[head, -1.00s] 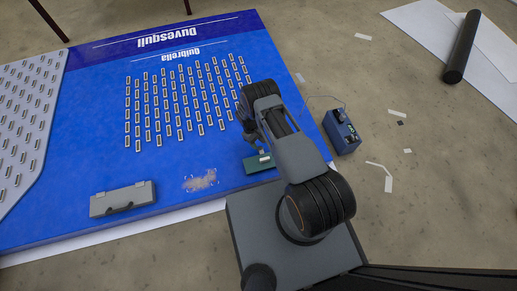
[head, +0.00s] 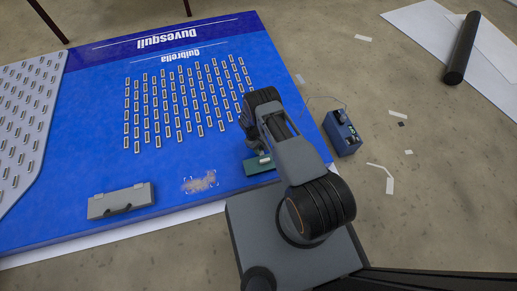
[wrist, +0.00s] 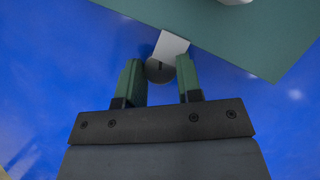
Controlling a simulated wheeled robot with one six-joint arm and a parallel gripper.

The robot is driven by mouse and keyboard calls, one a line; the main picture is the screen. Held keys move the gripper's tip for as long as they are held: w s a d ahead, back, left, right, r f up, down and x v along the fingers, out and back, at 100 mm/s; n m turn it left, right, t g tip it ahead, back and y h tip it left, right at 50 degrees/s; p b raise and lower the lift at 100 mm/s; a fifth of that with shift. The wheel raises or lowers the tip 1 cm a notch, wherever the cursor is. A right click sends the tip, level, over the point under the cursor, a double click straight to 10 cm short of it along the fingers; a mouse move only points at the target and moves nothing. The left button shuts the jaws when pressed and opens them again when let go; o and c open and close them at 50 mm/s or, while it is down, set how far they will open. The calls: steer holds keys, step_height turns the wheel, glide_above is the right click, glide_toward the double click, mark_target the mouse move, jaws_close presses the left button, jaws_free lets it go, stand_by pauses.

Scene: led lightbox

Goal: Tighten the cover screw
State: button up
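A round grey screw head (wrist: 158,72) with a dark slot shows in the wrist view. It lies between the fingertips of my gripper (wrist: 159,64), at the end of a pale strip (wrist: 173,45) by the edge of a green plate (wrist: 235,35). My fingers are apart, one on each side of the screw head, with no clear grip on it. In the head view my arm hides most of my gripper. The green plate also shows there (head: 256,167), lying on the blue panel (head: 100,165), with a small pale piece on it.
A grey case (head: 121,202) and a tan smudged patch (head: 200,183) lie left of the plate on the panel. Rows of small LED pieces (head: 170,105) fill the panel's middle. A blue box (head: 342,133) with a cable stands right of the panel.

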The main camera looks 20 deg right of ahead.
steer(key=shift+c, duration=0.8)
steer(key=shift+f+m+b, duration=0.3)
steer(key=shift+m+b, duration=0.2)
steer(key=shift+b, duration=0.3)
steer(key=shift+d+m+y+b, duration=0.1)
steer(key=shift+m+y+b, duration=0.3)
steer(key=shift+m, duration=0.1)
steer(key=shift+r+m, duration=0.25)
steer(key=shift+m, duration=0.35)
steer(key=o, duration=0.6)
steer(key=shift+o, duration=0.2)
steer(key=p+v, duration=0.4)
steer(key=v, duration=1)
steer(key=shift+w+d+f, duration=0.15)
steer(key=shift+w, duration=0.2)
